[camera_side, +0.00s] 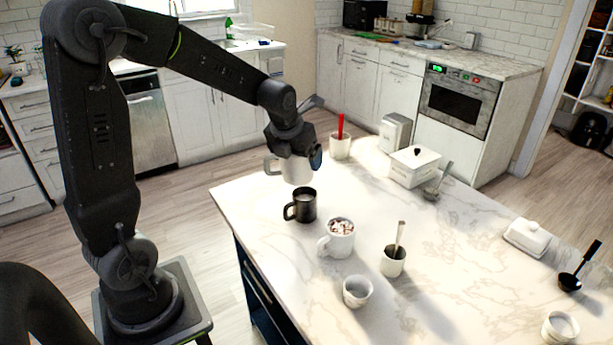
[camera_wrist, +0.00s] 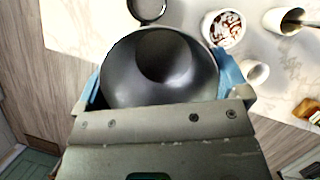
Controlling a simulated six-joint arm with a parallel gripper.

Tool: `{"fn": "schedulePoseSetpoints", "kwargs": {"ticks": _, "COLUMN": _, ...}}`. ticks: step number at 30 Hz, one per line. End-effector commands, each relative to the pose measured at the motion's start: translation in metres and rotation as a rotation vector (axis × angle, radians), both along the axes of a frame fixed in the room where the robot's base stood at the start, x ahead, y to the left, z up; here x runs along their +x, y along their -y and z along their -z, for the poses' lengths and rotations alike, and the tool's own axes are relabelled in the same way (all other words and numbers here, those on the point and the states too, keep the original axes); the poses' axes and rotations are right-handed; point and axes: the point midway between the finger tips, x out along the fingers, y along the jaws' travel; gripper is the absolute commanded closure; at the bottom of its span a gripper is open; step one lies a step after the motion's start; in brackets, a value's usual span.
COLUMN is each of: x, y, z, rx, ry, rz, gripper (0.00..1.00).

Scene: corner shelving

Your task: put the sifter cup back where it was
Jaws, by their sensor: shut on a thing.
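My gripper (camera_side: 301,146) is shut on a cup, which I take to be the sifter cup (camera_side: 297,172). In the side view the cup looks pale, with a handle on its left, and is held above the far left part of the marble counter, behind the black mug (camera_side: 305,206). Part of it is hidden behind my gripper. In the wrist view the cup (camera_wrist: 160,62) is grey metal, its smooth, empty-looking inside facing the camera between the blue fingers of my gripper (camera_wrist: 165,88).
A white mug with brown-and-white topping (camera_side: 341,245), a cup with a spoon (camera_side: 393,266) and an empty cup (camera_side: 357,292) stand nearby. A cup with a red utensil (camera_side: 340,149), canister (camera_side: 395,133) and lidded box (camera_side: 413,172) stand behind. The counter's middle right is clear.

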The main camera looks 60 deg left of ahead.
Motion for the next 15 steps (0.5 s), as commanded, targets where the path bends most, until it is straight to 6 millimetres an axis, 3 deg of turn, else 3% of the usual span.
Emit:
{"fn": "schedulePoseSetpoints", "kwargs": {"ticks": 5, "x": 0.002, "y": -0.055, "z": 0.013, "rx": -0.014, "ry": -0.018, "rz": -0.229, "gripper": 0.33}}
{"fn": "schedulePoseSetpoints", "kwargs": {"ticks": 7, "x": 0.002, "y": -0.087, "z": 0.022, "rx": -0.019, "ry": -0.023, "rz": -0.366, "gripper": 0.33}}
{"fn": "schedulePoseSetpoints", "kwargs": {"ticks": 12, "x": -0.01, "y": -0.163, "z": 0.046, "rx": -0.019, "ry": -0.023, "rz": -0.701, "gripper": 0.33}}
{"fn": "schedulePoseSetpoints", "kwargs": {"ticks": 15, "x": -0.022, "y": -0.198, "z": 0.058, "rx": -0.014, "ry": -0.016, "rz": -0.862, "gripper": 0.33}}
